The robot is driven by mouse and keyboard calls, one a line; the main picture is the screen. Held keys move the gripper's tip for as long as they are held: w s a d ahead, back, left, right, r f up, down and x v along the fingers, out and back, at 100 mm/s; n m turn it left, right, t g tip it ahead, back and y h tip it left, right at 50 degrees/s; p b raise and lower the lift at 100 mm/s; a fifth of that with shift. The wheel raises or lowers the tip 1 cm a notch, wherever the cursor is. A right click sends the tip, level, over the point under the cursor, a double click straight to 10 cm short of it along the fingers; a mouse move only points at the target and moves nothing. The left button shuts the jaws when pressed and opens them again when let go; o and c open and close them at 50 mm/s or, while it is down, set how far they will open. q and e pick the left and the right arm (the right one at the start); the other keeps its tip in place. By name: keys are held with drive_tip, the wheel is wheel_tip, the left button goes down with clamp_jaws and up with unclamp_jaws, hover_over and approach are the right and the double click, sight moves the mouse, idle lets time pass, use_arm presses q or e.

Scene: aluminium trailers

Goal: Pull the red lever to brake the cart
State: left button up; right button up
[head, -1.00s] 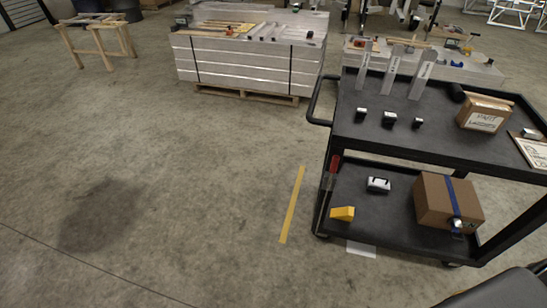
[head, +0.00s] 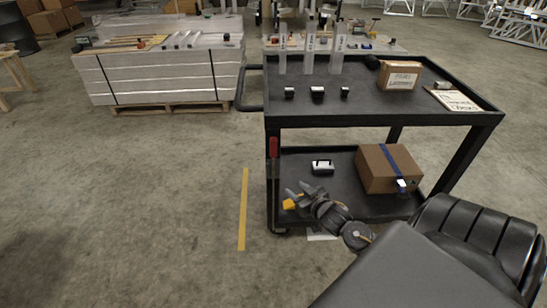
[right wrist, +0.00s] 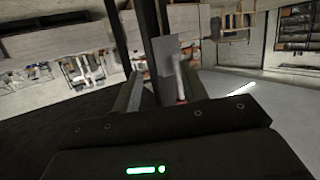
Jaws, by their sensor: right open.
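The red lever (head: 273,148) stands upright at the front left corner post of the black two-shelf cart (head: 385,125). My right gripper (head: 294,190) is open and empty, low in front of the cart's lower shelf. It is below and to the right of the lever and apart from it. In the right wrist view, a small red patch (right wrist: 181,99) shows past the gripper's fingers; I cannot tell if it is the lever. My left gripper is not in view.
The lower shelf holds a yellow block (head: 289,204), partly hidden by my gripper, a small black-and-white item (head: 322,167) and a cardboard box (head: 388,169). Grey metal stacks (head: 165,75) stand behind. Floor left of the yellow tape (head: 243,210) is clear.

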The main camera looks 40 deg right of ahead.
sight(276, 147)
wheel_tip(276, 147, up, 13)
drive_tip(key=w+a+t+y+b, duration=0.1)
drive_tip(key=a+t, duration=0.1)
drive_tip(key=t, duration=0.1)
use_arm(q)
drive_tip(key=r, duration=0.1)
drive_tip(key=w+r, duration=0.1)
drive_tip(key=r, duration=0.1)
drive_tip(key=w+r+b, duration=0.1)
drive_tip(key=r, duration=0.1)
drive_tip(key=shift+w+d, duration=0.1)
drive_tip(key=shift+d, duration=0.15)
use_arm(e)
drive_tip(key=shift+n, duration=0.3)
drive_tip(key=w, duration=0.7)
drive_tip(key=w+d, duration=0.1)
drive_tip(key=w, duration=0.3)
drive_tip(key=shift+c, duration=0.3)
clamp_jaws()
